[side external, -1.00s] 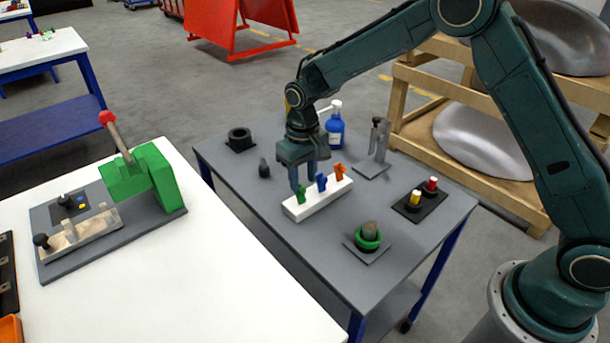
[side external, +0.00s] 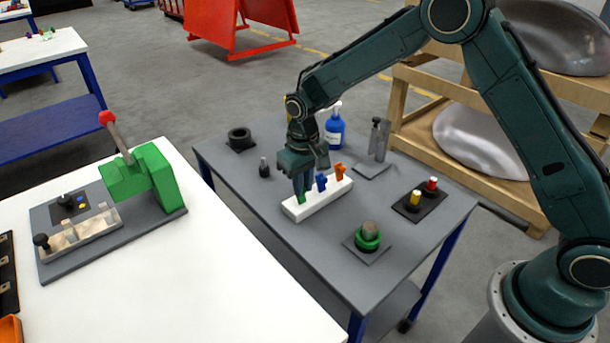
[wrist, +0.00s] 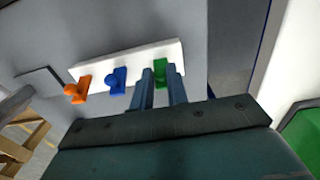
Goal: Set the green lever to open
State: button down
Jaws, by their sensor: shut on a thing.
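The white lever block (side external: 292,211) lies on the grey table and carries a green, a blue and an orange lever. The green lever (wrist: 160,72) is at the block's right end in the wrist view, between my gripper's fingers. The blue lever (side external: 321,182) is in the middle and the orange lever (side external: 340,171) at the far end. My gripper (side external: 301,194) points down at the green lever and is shut on it; in the wrist view its two fingers (wrist: 161,88) stand on either side of it. The fingers hide most of the green lever in the side view.
Near the block stand a green-ringed knob (side external: 368,234), a base with yellow and red buttons (side external: 420,199), a blue bottle (side external: 335,131) and a small black knob (side external: 264,168). A white table (side external: 200,270) with a green press (side external: 143,178) is at left.

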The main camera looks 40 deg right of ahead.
jog(key=shift+s+t, duration=0.15)
jog(key=shift+t, duration=0.15)
jog(key=shift+s+t, duration=0.3)
jog(key=shift+t, duration=0.2)
jog(key=c, duration=1.4)
grip_release()
jog(key=shift+r, duration=0.15)
jog(key=r, duration=0.4)
jog(key=s+r, duration=0.1)
jog(key=r, duration=0.4)
jog(key=s+r, duration=0.1)
jog(key=r, duration=0.3)
jog(key=shift+r, duration=0.2)
